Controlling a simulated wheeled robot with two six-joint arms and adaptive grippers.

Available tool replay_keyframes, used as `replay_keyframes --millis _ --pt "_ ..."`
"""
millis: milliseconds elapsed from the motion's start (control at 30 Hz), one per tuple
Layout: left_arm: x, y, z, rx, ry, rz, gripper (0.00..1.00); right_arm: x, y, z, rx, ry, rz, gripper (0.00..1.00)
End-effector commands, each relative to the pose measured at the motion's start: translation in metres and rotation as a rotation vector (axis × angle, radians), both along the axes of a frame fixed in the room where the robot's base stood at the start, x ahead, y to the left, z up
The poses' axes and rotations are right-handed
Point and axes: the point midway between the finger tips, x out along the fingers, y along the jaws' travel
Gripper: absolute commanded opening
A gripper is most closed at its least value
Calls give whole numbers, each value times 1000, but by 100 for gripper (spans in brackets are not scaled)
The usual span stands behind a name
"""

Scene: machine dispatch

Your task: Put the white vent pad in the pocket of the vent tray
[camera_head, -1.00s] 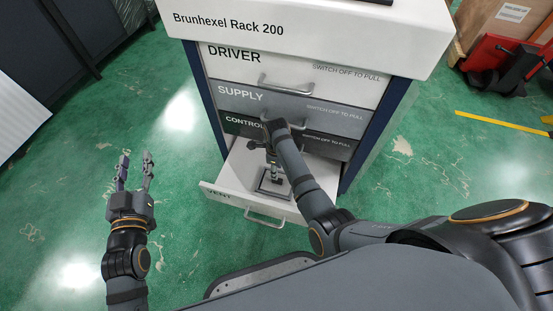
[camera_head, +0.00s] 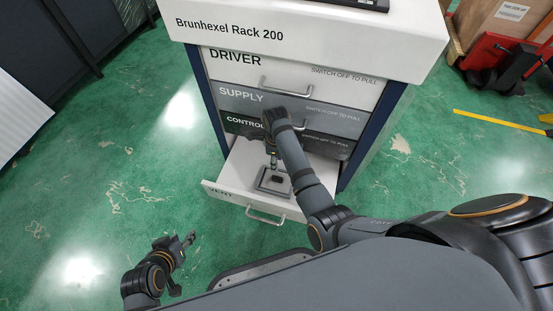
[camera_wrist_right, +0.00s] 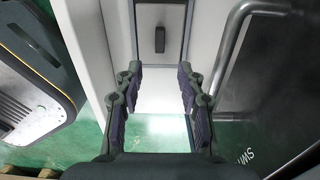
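The vent tray (camera_head: 262,187) is a dark square frame on the floor of the open bottom drawer. A pale panel with a dark upright-looking knob, apparently the white vent pad (camera_wrist_right: 159,18), lies within the tray's dark frame at the top of the right wrist view. I cannot tell whether it is fully seated. My right gripper (camera_wrist_right: 159,82) is open and empty, with its fingers apart; in the head view it hangs just above the tray, partly hidden by its arm. My left gripper (camera_head: 189,240) is low over the floor at the left, seen side-on, clear of the drawer.
The white open VENT drawer (camera_head: 222,190) has a front handle (camera_head: 265,214). The closed DRIVER, SUPPLY and CONTROL drawers (camera_head: 240,98) stand above it, with protruding handles close to my right arm. Green floor (camera_head: 110,170) is free at left. Boxes and a red item (camera_head: 490,55) stand at far right.

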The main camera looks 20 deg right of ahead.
Motion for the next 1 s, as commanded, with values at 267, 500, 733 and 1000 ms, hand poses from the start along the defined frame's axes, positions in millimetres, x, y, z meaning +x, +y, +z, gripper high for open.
replay_keyframes --millis 267,500,733,1000 --pt "-4 0 -3 -2 18 -1 40 0 0 1 0 0 0 39" --pt "-4 0 -3 0 17 -2 40 -36 -19 -30 7 -92 338 39" --pt "-4 0 -2 -1 15 -2 40 -121 -50 -37 -167 -337 1249 39" --pt "-4 0 -2 -1 15 -1 40 -182 -52 14 -498 -461 1999 39"
